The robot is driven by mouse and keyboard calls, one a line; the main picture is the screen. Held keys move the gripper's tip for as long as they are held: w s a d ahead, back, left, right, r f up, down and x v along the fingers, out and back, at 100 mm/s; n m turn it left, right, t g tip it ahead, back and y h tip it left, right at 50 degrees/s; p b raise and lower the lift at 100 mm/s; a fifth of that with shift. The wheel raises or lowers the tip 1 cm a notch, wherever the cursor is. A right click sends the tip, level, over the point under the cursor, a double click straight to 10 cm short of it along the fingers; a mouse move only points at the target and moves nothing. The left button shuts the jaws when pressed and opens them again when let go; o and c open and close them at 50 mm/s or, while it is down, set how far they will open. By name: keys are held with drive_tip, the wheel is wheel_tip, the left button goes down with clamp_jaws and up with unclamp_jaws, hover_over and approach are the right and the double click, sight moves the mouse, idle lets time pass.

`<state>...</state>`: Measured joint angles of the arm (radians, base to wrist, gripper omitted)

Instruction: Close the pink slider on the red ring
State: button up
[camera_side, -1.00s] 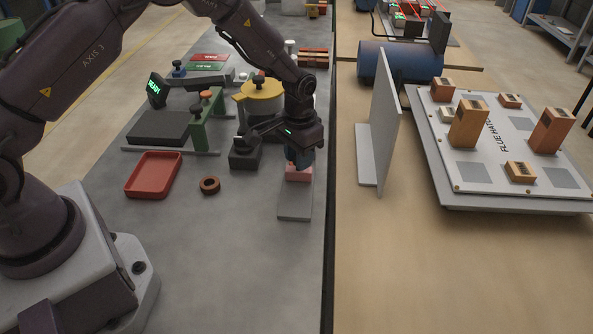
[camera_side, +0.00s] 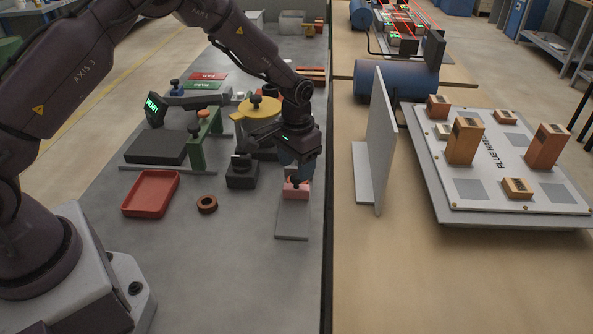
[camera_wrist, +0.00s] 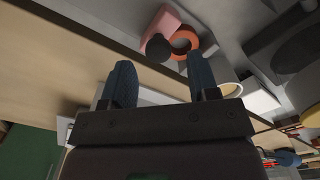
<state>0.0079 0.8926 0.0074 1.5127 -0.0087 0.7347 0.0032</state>
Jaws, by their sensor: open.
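The pink slider (camera_side: 298,189) sits at the far end of a grey plate (camera_side: 292,222) in the side view. In the wrist view, the pink slider (camera_wrist: 170,20) shows with a dark round knob (camera_wrist: 158,48). The red ring (camera_wrist: 186,40) lies right against the slider and knob there; I cannot tell if they touch. My gripper (camera_side: 298,172) is just above the slider in the side view and hides what lies behind it. In the wrist view my gripper (camera_wrist: 160,75) has its two blue fingers apart, with nothing between them.
A brown ring (camera_side: 207,204) and a red tray (camera_side: 150,194) lie left of the plate. A black block (camera_side: 242,175) and a yellow-lidded pot (camera_side: 257,108) stand close by. An upright grey panel (camera_side: 381,140) stands right of the bench edge. The bench in front is clear.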

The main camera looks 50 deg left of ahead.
sight(296, 175)
wheel_tip(296, 175, up, 10)
drive_tip(key=shift+r, duration=0.2)
